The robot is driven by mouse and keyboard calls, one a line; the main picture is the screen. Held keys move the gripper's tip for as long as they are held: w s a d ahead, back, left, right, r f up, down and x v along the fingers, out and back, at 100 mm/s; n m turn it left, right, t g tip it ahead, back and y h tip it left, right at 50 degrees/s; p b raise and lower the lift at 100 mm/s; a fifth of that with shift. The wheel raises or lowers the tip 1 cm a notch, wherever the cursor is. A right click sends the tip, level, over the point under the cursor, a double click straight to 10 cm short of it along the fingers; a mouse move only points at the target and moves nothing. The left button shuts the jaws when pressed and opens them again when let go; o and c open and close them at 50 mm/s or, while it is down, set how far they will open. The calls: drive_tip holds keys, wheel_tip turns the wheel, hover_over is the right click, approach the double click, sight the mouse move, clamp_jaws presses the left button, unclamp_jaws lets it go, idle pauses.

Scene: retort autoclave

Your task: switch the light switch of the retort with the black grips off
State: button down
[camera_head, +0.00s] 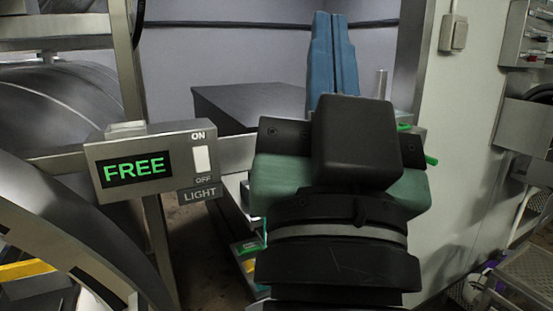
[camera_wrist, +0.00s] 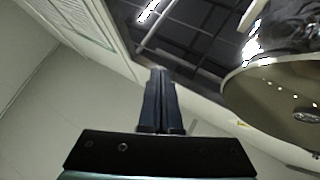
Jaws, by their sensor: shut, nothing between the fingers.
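A grey control box (camera_head: 120,148) with a green "FREE" display (camera_head: 134,169) is mounted on a metal post at the left in the head view. Its white light switch (camera_head: 201,159) sits between the "ON" and "OFF" labels, above a "LIGHT" plate (camera_head: 200,193). I cannot tell which way the switch is tipped. My gripper (camera_head: 331,20) points upward to the right of the box, well apart from it. Its fingers are together and empty, also in the wrist view (camera_wrist: 159,72). No black grips are discernible, and the box does not show in the wrist view.
A large rounded metal vessel (camera_head: 65,110) fills the left side of the head view. A dark block (camera_head: 240,103) stands behind my arm. A white wall with a small switch (camera_head: 453,33) and equipment (camera_head: 525,125) is at right. Space between box and gripper looks clear.

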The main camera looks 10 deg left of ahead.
sight(203, 166)
drive_tip(key=w+a+f+m+g+y+p, duration=0.5)
drive_tip(key=w+f+m+g+p, duration=0.1)
drive_tip(key=w+f+g+p, duration=0.15)
drive_tip(key=a+f+m+g+y+p, duration=0.2)
drive_tip(key=a+f+m+g+p, duration=0.1)
drive_tip(key=f, duration=0.5)
drive_tip(key=a+m+g, duration=0.1)
drive_tip(key=a+g, duration=0.1)
drive_tip(key=shift+s+a+f+y, duration=0.3)
drive_tip(key=shift+f+y, duration=0.1)
drive_tip(key=shift+w+g, duration=0.1)
drive_tip(key=shift+g, duration=0.15)
drive_tip(key=p+x, duration=0.2)
drive_tip(key=x, duration=0.4)
drive_tip(key=p+x, duration=0.2)
drive_tip(key=x, duration=0.4)
drive_tip(key=shift+w+a+r+p, duration=0.15)
drive_tip(key=shift+w+a+p, duration=0.15)
drive_tip(key=shift+p, duration=0.1)
drive_tip(key=shift+w+a+f, duration=0.2)
drive_tip(key=shift+w, duration=0.25)
